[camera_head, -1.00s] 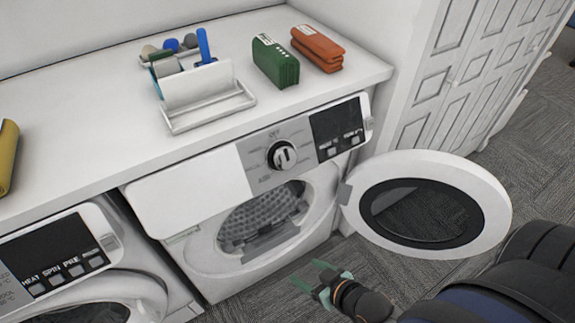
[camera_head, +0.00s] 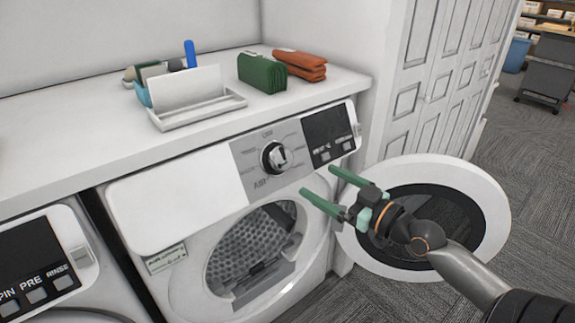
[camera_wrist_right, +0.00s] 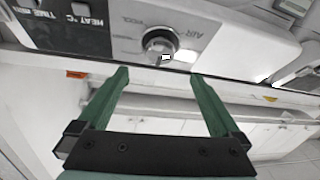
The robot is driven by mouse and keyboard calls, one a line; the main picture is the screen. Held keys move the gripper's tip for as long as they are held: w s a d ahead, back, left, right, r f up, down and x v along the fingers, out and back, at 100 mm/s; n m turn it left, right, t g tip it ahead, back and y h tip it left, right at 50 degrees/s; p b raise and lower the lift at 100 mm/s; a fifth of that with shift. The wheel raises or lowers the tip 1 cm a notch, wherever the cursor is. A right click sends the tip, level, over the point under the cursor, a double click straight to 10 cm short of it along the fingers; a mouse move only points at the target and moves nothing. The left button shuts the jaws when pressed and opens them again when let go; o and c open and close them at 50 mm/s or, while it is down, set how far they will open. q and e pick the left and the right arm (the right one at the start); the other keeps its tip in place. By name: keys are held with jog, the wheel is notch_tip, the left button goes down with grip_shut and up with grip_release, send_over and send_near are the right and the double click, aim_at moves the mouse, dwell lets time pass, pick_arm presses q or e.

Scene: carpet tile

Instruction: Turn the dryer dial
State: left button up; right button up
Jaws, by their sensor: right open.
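The dryer dial (camera_head: 275,157) is a round black and silver knob on the grey panel of the dryer (camera_head: 180,200). In the right wrist view the dial (camera_wrist_right: 160,43) lies ahead of the fingertips, centred between them and apart from them. My right gripper (camera_head: 318,182) is open and empty, with green fingers, below and right of the dial in the head view. Its fingers (camera_wrist_right: 157,76) also show in the right wrist view. My left gripper is not in view.
The dryer's round door (camera_head: 490,190) stands open to the right, behind my right arm. A white worktop (camera_head: 100,130) above holds a white tray (camera_head: 200,115), a green bundle (camera_head: 262,73) and an orange bundle (camera_head: 300,65). A washer (camera_head: 45,260) stands at the left.

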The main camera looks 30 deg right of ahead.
aim_at(283, 162)
pick_arm(q)
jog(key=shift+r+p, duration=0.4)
jog(key=shift+p, duration=0.2)
pick_arm(e)
jog(key=shift+w+a, duration=0.35)
jog(key=shift+w, duration=1.45)
jog(key=shift+w+a, duration=0.4)
jog(key=shift+w, duration=1.45)
jog(key=shift+w+a, duration=0.35)
jog(key=shift+w, duration=1.45)
